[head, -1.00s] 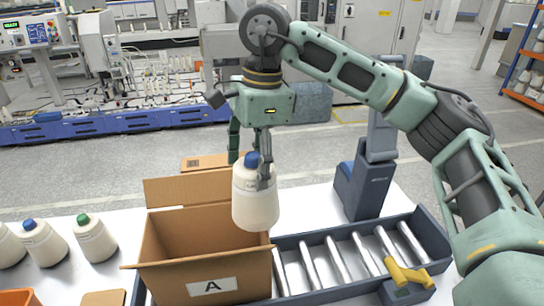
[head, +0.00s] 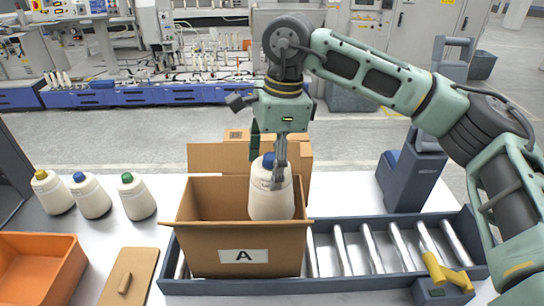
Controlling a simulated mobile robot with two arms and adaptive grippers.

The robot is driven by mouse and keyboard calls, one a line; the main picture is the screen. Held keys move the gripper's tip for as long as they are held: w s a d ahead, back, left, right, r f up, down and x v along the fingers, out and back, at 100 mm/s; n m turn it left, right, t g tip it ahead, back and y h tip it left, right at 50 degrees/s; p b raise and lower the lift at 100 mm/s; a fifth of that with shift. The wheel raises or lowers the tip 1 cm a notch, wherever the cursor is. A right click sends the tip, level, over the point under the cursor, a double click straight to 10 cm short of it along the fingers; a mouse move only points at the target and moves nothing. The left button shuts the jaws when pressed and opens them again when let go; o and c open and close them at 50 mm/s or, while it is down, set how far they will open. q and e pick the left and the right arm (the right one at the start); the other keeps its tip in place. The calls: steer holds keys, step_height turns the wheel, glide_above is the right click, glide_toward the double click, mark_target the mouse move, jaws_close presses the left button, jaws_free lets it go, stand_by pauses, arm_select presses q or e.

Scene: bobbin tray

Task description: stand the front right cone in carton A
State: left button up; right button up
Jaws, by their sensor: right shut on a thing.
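The cone (head: 270,198) is cream white with a blue tip and stands upright in my right gripper (head: 268,166). The gripper is shut on its upper part, one finger in front and the other partly hidden behind it. The cone is at the right half of the open top of carton A (head: 195,250), a brown box with a white label. Its lower end meets the line of the carton's front rim, so I cannot tell how far inside it is. My left gripper is not in view.
Carton A sits on a roller conveyor (head: 340,248) with another brown carton (head: 230,158) behind. Three cones with yellow, blue and green tips (head: 137,198) stand at left. An orange bin (head: 70,270) and a brown board with a handle (head: 140,265) lie front left.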

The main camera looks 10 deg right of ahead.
step_height(320, 180, down, 16)
steer(key=b, duration=1.1)
steer(key=shift+r, duration=0.2)
steer(key=o, duration=2)
steer(key=r, duration=0.4)
steer(key=d+r, duration=0.1)
steer(key=r, duration=0.7)
steer(key=shift+d, duration=0.2)
